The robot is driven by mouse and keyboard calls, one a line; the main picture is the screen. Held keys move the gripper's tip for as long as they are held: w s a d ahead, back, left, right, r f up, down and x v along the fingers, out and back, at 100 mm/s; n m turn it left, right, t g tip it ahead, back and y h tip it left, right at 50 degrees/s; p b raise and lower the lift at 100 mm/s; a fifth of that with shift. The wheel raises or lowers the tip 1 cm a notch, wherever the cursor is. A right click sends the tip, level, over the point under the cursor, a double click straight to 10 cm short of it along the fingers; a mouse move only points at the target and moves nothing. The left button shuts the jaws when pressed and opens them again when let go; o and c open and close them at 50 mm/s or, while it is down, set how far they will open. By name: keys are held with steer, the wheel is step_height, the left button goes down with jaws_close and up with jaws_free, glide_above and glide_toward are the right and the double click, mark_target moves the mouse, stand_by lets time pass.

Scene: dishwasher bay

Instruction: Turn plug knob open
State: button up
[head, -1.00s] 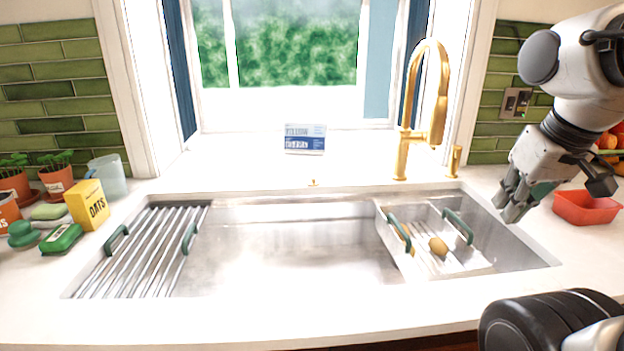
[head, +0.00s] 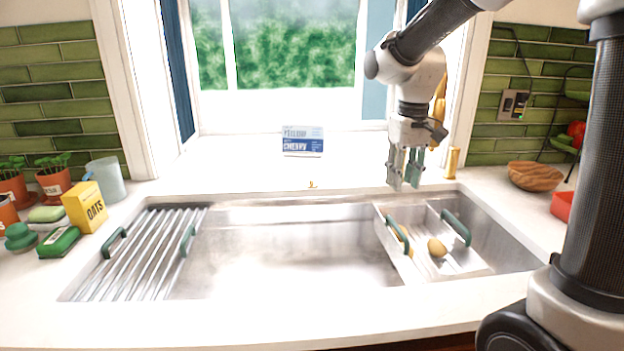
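The plug knob (head: 312,184) is a tiny gold knob on the pale counter, just behind the middle of the sink's back rim. It is too small to tell how it is turned. My gripper (head: 404,184) points down near the back rim, well to the right of the knob and apart from it. Its fingers have a gap between them with nothing held. The steel sink (head: 290,262) lies in front, its basin without visible standing water. The drain itself cannot be made out.
The gold faucet (head: 440,100) is mostly hidden behind my gripper. A gold dispenser (head: 452,162) stands to its right. A blue-and-white box (head: 303,141) stands behind the knob. A drying rack (head: 135,255) and a colander (head: 462,262) with yellow items sit in the sink.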

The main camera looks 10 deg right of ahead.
steer(key=w+a+f+g, duration=0.1)
steer(key=w+a+f, duration=0.6)
steer(key=w, duration=0.5)
steer(key=w+a+f, duration=0.4)
steer(key=w+a, duration=0.6)
steer(key=w, duration=0.3)
step_height(320, 180, up, 6)
steer(key=m+t, duration=0.1)
steer(key=m, duration=0.1)
glide_above(312, 180)
steer(key=shift+w+a, duration=0.15)
steer(key=f, duration=0.6)
steer(key=shift+s+f, duration=0.3)
steer(key=shift+f, duration=0.7)
jaws_close()
